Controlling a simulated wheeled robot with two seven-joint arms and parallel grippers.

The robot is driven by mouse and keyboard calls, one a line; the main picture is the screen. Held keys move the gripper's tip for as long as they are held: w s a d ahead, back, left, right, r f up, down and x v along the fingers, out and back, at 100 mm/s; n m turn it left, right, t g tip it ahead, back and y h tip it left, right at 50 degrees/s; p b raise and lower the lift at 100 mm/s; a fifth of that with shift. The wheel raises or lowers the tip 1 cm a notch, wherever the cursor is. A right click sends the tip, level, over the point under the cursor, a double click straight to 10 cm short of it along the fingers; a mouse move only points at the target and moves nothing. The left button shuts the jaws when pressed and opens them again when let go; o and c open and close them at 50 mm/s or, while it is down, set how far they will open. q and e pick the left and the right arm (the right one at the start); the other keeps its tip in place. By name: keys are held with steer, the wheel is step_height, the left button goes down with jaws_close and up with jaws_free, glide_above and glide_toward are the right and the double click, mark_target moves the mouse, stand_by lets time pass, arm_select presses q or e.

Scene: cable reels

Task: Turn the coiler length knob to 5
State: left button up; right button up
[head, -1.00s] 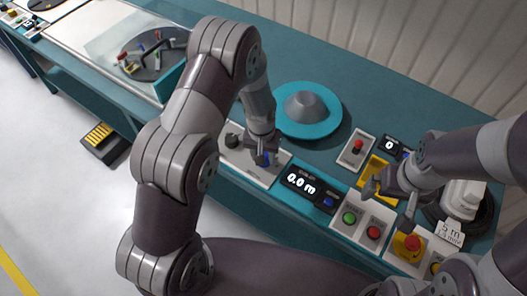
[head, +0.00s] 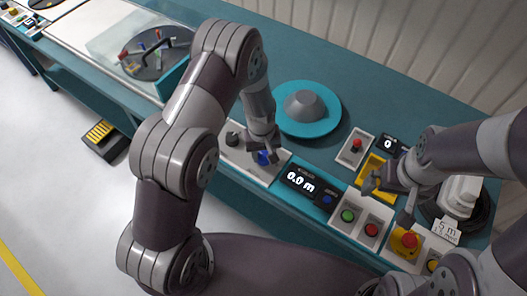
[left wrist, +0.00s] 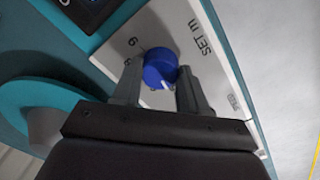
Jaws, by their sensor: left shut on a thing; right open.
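The blue knob (head: 264,158) sits on a pale panel (head: 238,157) at the front edge of the teal bench. In the left wrist view the knob (left wrist: 158,66) has a white pointer line toward the lower side of the picture. Printed numbers and "SET m" lie around it; the number at the pointer is hidden or unreadable. My left gripper (head: 264,151) is shut on the knob, with a finger on each side of it in the left wrist view (left wrist: 158,80). My right gripper (head: 388,197) is open and empty above the yellow tray and button panel.
A black display (head: 300,182) reads 0.0 m. A black knob (head: 232,138) is left of the blue one. A teal reel (head: 308,122) lies behind. Green (head: 348,215) and red (head: 372,230) buttons and a red emergency button (head: 406,240) stand at the right.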

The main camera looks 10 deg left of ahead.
mark_target(261, 157)
arm_select(q)
steer(key=shift+w, duration=0.1)
steer(key=o, duration=1.1)
steer(key=shift+c, duration=0.2)
steer(key=shift+r, duration=0.15)
step_height(261, 157, up, 12)
steer(key=b, duration=0.1)
steer(key=shift+a+r, duration=0.2)
steer(key=shift+r, duration=0.05)
steer(key=s+a+r+m, duration=0.2)
steer(key=s, duration=0.5)
steer(key=s+a+r+m+t, duration=0.1)
steer(key=s+a+r+m, duration=0.1)
steer(key=s, duration=0.5)
steer(key=shift+a+r+m, duration=0.4)
steer(key=shift+a, duration=0.2)
